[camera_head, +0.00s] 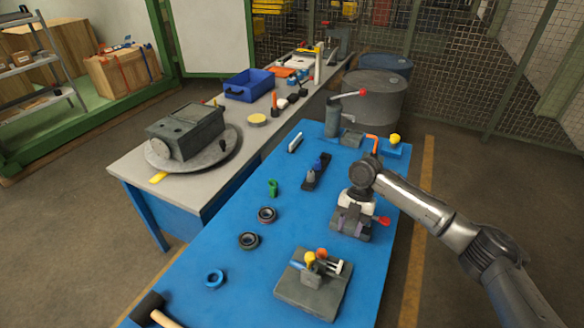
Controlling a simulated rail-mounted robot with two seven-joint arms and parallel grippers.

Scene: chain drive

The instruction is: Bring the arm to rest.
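My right arm (440,215) comes in from the right over the blue table (235,265). Its gripper (355,202) points down at a grey fixture (350,223) with a red knob (383,220) on its right side. The fingertips are too small and too hidden by the wrist to tell whether they are open, shut or touching the fixture. My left gripper is not in view.
A grey base plate with small coloured knobs (295,292) stands in front. Dark rings (249,240), a blue ring (214,279), a green part (273,187) and a hammer (150,309) lie to the left. A lever press (333,118) stands behind.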

